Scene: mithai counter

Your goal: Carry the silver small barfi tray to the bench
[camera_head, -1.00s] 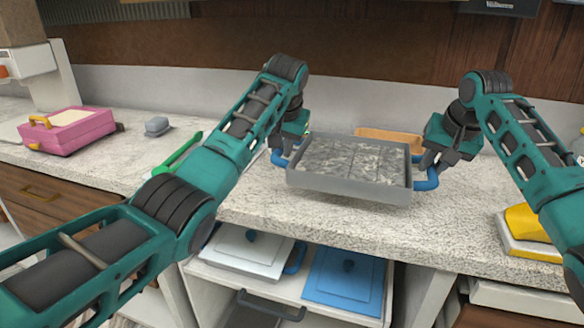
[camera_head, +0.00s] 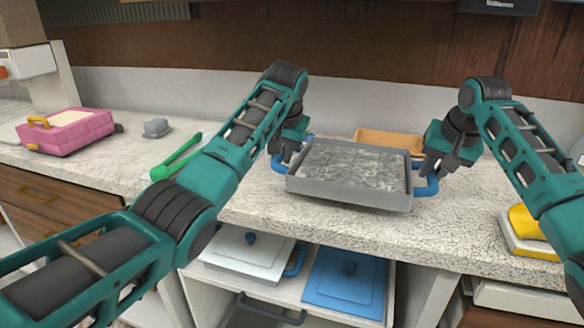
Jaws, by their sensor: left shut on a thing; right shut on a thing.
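The silver small barfi tray (camera_head: 345,192) is a grey rectangular tray with blue handles at both ends and grey marbled barfi inside. It is near the front of the stone counter; I cannot tell whether it touches the counter. My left gripper (camera_head: 284,156) is shut on the tray's left handle, partly hidden by my arm. My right gripper (camera_head: 428,168) is shut on the right handle. The tray looks roughly level. The bench cannot be told apart from the counter in this view.
The counter (camera_head: 330,232) also holds a pink box (camera_head: 68,135), a small grey block (camera_head: 157,128), green tongs (camera_head: 177,160), a wooden board (camera_head: 388,139) behind the tray and a yellow item (camera_head: 526,222) at right. White (camera_head: 243,262) and blue (camera_head: 345,281) lidded containers are on the shelf below.

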